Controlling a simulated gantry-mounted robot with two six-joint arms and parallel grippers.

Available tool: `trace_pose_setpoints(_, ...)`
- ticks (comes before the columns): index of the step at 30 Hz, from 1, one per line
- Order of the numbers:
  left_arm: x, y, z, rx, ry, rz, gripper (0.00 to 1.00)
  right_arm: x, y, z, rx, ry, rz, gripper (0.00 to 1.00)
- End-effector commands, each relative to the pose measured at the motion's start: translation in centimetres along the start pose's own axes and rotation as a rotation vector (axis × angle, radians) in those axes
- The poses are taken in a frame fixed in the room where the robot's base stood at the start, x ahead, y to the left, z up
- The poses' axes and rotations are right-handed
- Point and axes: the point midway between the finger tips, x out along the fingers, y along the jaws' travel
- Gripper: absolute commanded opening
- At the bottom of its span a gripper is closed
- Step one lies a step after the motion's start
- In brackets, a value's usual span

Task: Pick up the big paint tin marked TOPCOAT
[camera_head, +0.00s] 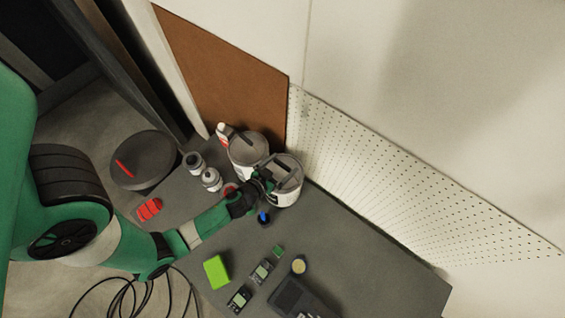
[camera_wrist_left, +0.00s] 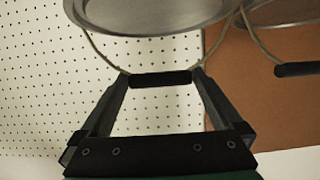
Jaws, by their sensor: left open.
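Two big paint tins with grey lids stand side by side at the back of the grey table. One is the right-hand tin (camera_head: 285,196), the other the left-hand tin (camera_head: 246,157). I cannot read TOPCOAT on either. My left gripper (camera_head: 268,180) is at the right-hand tin and covers part of it. In the left wrist view, my left gripper (camera_wrist_left: 161,82) is open, with the black handle grip (camera_wrist_left: 160,79) of a tin's wire bail between its fingertips. My right gripper is not in view.
White bottles (camera_head: 211,180) stand left of the tins. A small dark cup with blue (camera_head: 264,217) is in front. A green block (camera_head: 216,271) and small devices (camera_head: 262,271) lie nearer. A pegboard (camera_head: 380,190) and a brown board (camera_head: 222,75) rise behind. The table's right part is clear.

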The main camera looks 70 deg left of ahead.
Motion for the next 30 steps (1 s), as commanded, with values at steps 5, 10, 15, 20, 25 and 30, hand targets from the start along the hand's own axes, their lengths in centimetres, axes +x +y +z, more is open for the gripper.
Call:
trace_pose_setpoints(5,0.71,-0.03,0.09,0.0,-0.002,-0.001,1.0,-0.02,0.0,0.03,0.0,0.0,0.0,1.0)
trace_pose_setpoints(10,0.68,-0.02,0.08,0.0,-0.001,0.0,0.89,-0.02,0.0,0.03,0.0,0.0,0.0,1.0)
trace_pose_setpoints(15,0.67,-0.02,0.07,0.0,-0.001,0.0,0.59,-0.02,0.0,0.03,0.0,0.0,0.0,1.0)
trace_pose_setpoints(20,0.66,-0.01,0.06,0.0,-0.001,0.0,0.3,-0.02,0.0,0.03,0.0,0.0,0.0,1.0)
trace_pose_setpoints(25,0.65,-0.01,0.05,0.0,-0.001,0.0,0.0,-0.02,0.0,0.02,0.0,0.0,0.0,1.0)
trace_pose_setpoints(30,0.74,0.13,-0.66,0.0,0.014,0.004,0.0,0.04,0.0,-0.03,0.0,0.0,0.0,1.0)
